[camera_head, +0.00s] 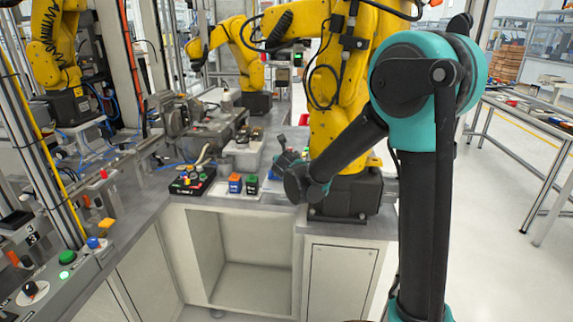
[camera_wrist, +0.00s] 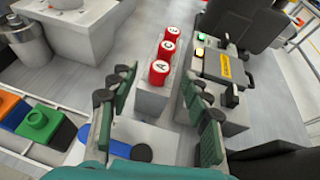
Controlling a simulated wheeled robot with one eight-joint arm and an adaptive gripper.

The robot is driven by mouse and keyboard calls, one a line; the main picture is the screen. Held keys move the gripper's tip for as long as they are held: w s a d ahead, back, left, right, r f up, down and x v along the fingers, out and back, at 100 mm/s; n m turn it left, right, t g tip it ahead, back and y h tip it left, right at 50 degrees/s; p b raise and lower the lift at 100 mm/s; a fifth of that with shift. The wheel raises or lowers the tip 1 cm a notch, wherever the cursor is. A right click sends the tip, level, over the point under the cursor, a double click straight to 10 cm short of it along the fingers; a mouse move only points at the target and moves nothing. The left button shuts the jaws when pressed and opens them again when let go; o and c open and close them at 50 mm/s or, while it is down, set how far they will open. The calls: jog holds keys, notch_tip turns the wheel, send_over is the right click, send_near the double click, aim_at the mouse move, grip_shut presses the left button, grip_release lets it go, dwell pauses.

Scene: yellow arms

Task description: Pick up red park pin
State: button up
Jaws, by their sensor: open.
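Three red round-topped pins with white tops and dark letter marks stand in a row on a pale block (camera_wrist: 152,103) in the wrist view: a near red pin (camera_wrist: 159,72), a middle red pin (camera_wrist: 167,50) and a far red pin (camera_wrist: 172,34). I cannot tell which is the park pin. My gripper (camera_wrist: 158,80) is open, with its green-padded fingers on either side of the row's near end. It appears empty. In the head view my gripper (camera_head: 287,160) hangs over the bench beside the yellow arm's base, and the pins cannot be made out clearly.
Green and orange blocks (camera_wrist: 38,122) sit in a tray at left in the wrist view. A grey device with a yellow label (camera_wrist: 226,68) stands close right of the pins. In the head view, a large yellow arm (camera_head: 340,100) stands close behind mine.

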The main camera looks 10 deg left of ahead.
jog(key=x, duration=0.5)
jog(key=shift+s+f, duration=0.1)
jog(key=shift+f, duration=0.1)
jog(key=c, duration=1.1)
jog(key=shift+r, duration=0.85)
notch_tip(320, 180, up, 5)
jog(key=shift+r, duration=0.15)
jog(key=s, duration=0.6)
jog(key=s+d, duration=0.1)
jog(key=s, duration=0.5)
jog(key=s+d, duration=0.1)
jog(key=s, duration=0.5)
jog(key=shift+d, duration=0.15)
